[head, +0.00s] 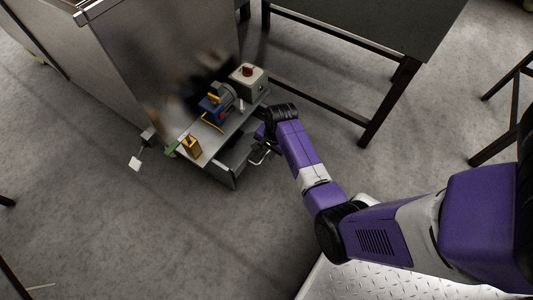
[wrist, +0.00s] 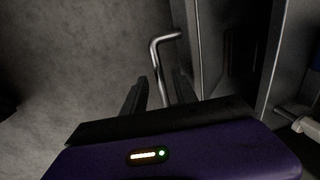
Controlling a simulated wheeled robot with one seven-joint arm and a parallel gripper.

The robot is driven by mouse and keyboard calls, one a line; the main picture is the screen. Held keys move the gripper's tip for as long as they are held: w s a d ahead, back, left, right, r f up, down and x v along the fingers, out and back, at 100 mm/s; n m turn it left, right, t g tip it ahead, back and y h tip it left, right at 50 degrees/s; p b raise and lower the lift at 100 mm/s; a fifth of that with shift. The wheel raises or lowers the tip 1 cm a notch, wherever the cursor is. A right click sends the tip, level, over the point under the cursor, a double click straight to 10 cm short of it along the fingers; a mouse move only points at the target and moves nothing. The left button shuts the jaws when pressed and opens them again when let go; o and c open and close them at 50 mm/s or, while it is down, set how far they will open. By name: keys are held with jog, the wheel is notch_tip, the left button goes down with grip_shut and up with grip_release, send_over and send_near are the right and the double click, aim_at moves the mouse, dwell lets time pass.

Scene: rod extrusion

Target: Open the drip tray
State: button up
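The drip tray (head: 232,173) appears as a grey metal drawer under the small steel bench on the machine's side; a dark gap shows between its front and the bench. In the wrist view, its front panel (wrist: 193,55) runs down the middle right, with a bent silver bar handle (wrist: 156,57) on it. My gripper (head: 261,152) is at the tray's front, partly hidden by my wrist in the head view. In the wrist view my gripper (wrist: 160,92) has its dark fingers apart, with the handle bar running between them. Clear space shows around the bar.
On the bench (head: 235,134) stand a blue motor (head: 216,104), a grey box with a red button (head: 247,78) and a yellow piece (head: 191,147). A dark-legged table (head: 360,25) stands behind right. The floor (head: 150,220) in front and left is clear.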

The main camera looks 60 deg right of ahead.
grip_shut()
jog(key=shift+f, duration=0.1)
dwell(1.4)
